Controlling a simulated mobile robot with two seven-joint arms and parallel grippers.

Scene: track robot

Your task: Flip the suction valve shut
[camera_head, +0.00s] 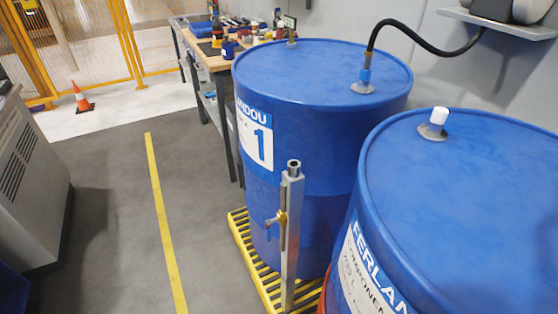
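A small brass valve (280,219) with a blue lever (270,223) is mounted on an upright grey metal post (291,250) in front of the blue drum marked 1 (300,125). The lever points left from the valve body. I cannot tell from this view whether the valve is open or shut. Neither of my grippers is in view.
A second blue drum (470,200) with a white cap stands at the right. The drum marked 1 stands on a yellow slatted pallet (238,222). A cluttered workbench (207,58) is behind. A grey cabinet (35,180) is at left; the floor between is clear.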

